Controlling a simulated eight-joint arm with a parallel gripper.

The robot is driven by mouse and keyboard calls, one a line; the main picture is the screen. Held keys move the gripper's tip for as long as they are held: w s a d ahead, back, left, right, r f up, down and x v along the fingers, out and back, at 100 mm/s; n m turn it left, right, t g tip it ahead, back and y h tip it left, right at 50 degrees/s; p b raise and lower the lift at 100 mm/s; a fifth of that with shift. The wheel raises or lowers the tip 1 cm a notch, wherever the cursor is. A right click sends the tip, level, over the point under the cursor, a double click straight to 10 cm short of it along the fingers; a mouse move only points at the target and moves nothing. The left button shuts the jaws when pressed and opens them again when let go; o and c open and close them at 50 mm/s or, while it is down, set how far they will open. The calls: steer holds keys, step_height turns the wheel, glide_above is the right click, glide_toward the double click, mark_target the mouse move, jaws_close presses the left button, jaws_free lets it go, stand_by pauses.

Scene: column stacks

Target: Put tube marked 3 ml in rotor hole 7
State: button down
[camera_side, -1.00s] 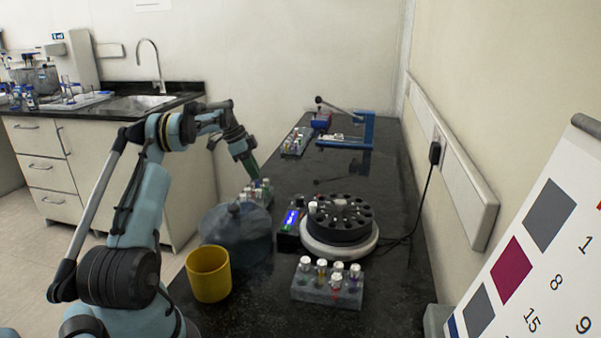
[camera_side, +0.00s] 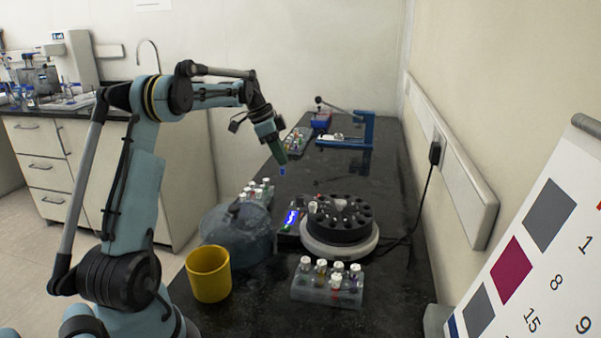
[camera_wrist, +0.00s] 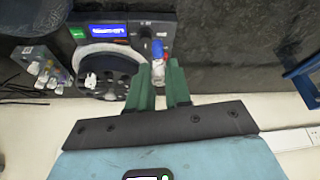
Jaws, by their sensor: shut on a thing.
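My gripper (camera_side: 281,155) is raised above the bench behind the rotor, its green fingers shut on a small tube (camera_side: 283,171). In the wrist view the tube (camera_wrist: 158,60) sits between the fingertips (camera_wrist: 160,78). Its blue end sticks out beyond them, and a pale and reddish part lies nearer the jaws. Its volume mark cannot be read. The black rotor (camera_side: 340,232) stands on a round white base, apart from the tube. It has a ring of dark holes and a white-capped tube (camera_side: 312,208) at its left. The hole numbers are not legible.
A rack of capped tubes (camera_side: 257,193) stands behind a translucent bluish lid (camera_side: 237,232). Another rack (camera_side: 328,290) stands in front of the rotor. A yellow cup (camera_side: 208,274) is at front left. A blue-framed press (camera_side: 368,130) and a rack (camera_side: 297,140) are farther back.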

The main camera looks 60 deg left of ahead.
steer(key=w+d+m, duration=0.2)
steer(key=w+d, duration=0.2)
steer(key=d, duration=0.3)
steer(key=w+d+f+m+g+h, duration=0.1)
steer(key=w+d+m, duration=0.1)
steer(key=d, duration=0.5)
steer(key=w+d+f+m, duration=0.1)
steer(key=w+d+m, duration=0.1)
steer(key=w+d, duration=0.3)
steer(key=shift+w+d+g+h, duration=0.3)
steer(key=shift+d+g, duration=0.1)
steer(key=shift+d, duration=1.05)
steer(key=shift+f, duration=1)
steer(key=shift+f, duration=0.3)
steer(key=shift+f, duration=0.6)
steer(key=c, duration=0.7)
jaws_free()
steer(key=shift+o, duration=0.2)
